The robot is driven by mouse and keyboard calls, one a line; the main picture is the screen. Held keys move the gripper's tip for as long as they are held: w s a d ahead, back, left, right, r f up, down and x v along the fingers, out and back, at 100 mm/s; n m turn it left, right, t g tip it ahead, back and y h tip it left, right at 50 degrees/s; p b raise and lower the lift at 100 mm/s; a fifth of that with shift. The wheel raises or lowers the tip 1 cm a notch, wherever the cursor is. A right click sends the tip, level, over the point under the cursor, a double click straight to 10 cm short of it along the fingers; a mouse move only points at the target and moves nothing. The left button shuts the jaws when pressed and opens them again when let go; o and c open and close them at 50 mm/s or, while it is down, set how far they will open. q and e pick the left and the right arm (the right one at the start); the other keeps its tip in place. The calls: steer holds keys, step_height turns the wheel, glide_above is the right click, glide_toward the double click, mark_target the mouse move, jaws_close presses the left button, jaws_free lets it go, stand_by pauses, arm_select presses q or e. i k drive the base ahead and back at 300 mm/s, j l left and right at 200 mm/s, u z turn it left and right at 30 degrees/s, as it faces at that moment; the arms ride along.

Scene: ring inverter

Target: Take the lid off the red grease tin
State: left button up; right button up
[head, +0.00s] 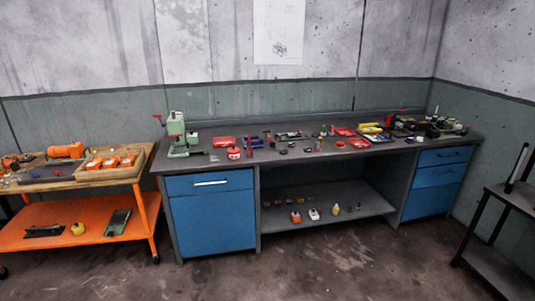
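A small red round tin with a pale label (234,153) stands near the front left of the dark workbench top (300,157). It looks like the grease tin, but it is too small to make out its lid. Neither of my grippers is in view.
A green press (179,135) stands left of the tin. Many small parts and red and yellow trays (371,128) cover the bench's right side. An orange cart (90,222) stands left, a black rack (505,215) right. The floor (320,265) in front is clear.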

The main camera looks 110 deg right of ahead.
mark_target(233, 149)
steer(key=z, duration=3.5)
steer(key=i+u, duration=0.2)
steer(key=i, duration=0.7)
steer(key=i+l+u, duration=0.2)
steer(key=i, duration=0.7)
